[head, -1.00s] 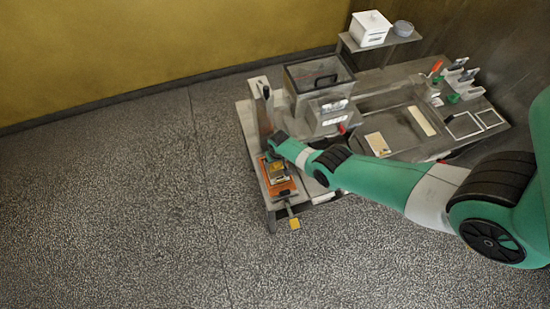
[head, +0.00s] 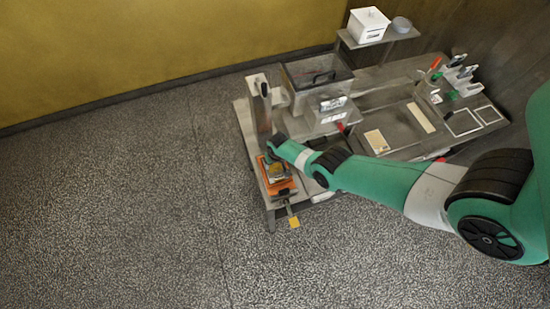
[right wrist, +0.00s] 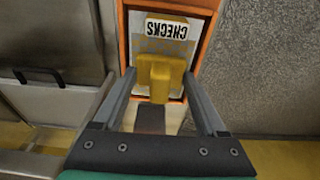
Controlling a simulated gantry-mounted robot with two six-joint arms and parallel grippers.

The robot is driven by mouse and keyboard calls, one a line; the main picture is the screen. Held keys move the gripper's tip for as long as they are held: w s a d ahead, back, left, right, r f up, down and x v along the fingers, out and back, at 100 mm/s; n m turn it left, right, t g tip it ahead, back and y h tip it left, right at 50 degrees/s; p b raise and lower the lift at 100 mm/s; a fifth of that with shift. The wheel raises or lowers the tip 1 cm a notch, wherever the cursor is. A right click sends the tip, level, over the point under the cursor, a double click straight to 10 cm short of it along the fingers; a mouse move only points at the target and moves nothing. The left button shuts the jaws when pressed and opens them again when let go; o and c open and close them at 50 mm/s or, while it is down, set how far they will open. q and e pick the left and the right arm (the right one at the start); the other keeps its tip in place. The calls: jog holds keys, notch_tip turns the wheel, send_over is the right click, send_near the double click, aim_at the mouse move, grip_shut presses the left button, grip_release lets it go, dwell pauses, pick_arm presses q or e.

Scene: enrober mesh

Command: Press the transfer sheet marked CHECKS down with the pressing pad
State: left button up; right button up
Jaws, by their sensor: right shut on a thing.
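A white transfer sheet marked CHECKS (right wrist: 167,30) lies in an orange frame (right wrist: 125,42), its lettering upside down in the right wrist view. The orange frame (head: 286,191) is at the near left end of the bench in the head view. My right gripper (right wrist: 160,78) is shut on a yellow block, which I take to be the pressing pad (right wrist: 162,72). The pad is over the lower part of the sheet and hides some of it. I cannot tell whether it touches the sheet. My left gripper is out of view.
A grey upright post (head: 261,105) stands just behind the frame. A dark-rimmed bin (head: 318,75) is to its right. A yellow tab (head: 294,222) sticks out at the bench's near end. A white box (head: 369,25) stands on the back shelf. Open floor lies left of the bench.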

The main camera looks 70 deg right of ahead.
jog(key=shift+f+b, duration=0.55)
dwell(1.3)
notch_tip(320, 180, up, 7)
jog(key=p, duration=0.7)
jog(key=shift+r, duration=0.1)
